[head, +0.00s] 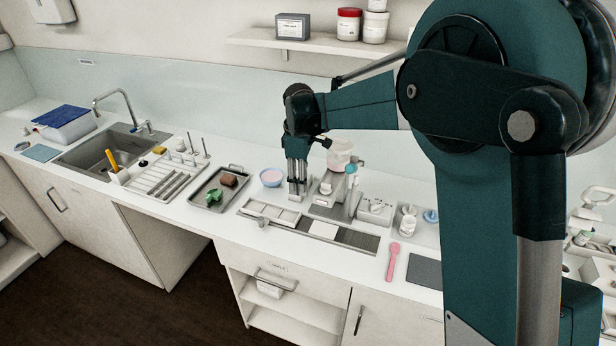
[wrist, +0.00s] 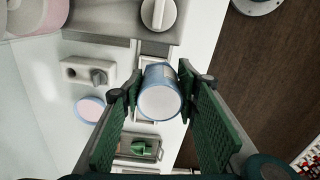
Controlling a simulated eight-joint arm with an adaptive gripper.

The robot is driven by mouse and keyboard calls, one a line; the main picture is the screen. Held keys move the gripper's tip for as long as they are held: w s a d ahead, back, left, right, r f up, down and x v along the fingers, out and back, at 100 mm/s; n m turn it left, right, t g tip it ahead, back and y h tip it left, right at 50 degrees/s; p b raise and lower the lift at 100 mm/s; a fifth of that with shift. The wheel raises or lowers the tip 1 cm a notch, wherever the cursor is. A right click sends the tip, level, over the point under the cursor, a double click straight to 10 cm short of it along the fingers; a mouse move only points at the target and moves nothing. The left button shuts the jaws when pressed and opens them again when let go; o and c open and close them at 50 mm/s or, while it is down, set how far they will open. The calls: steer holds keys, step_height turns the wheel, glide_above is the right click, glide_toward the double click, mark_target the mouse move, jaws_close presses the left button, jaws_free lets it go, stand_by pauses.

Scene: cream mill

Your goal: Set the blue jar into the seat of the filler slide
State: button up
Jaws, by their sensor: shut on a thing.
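My gripper (wrist: 160,88) is shut on the blue jar (wrist: 158,78), one finger on each side of it. The jar has a pale blue side and a round white end that faces the wrist camera. In the head view my gripper (head: 297,188) points down over the counter, just left of the filler; the jar is hard to make out there. The filler slide (head: 330,231) is a long pale and grey track along the counter's front. In the wrist view the jar covers part of the pale track behind it; I cannot tell whether they touch, and the seat is not clear.
The filler (head: 350,203) stands right of my gripper. A pink-and-blue bowl (head: 271,177) and a tray (head: 207,203) with green and brown things lie to the left. A drying rack (head: 170,178) is farther left. A pink spatula (head: 391,262) lies at the front right.

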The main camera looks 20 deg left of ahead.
steer(key=w+a+f+n+p, duration=0.2)
steer(key=a+f+n, duration=0.3)
steer(key=f+n, duration=0.3)
step_height(320, 180, down, 3)
steer(key=shift+a+r, duration=0.15)
steer(key=shift+a, duration=0.2)
steer(key=shift+f, duration=1.85)
steer(key=shift+f+b, duration=1)
steer(key=shift+b, duration=0.55)
stand_by(1.4)
steer(key=shift+s+f+b, duration=0.1)
steer(key=shift+f+b, duration=0.15)
steer(key=shift+b, duration=0.1)
stand_by(1.0)
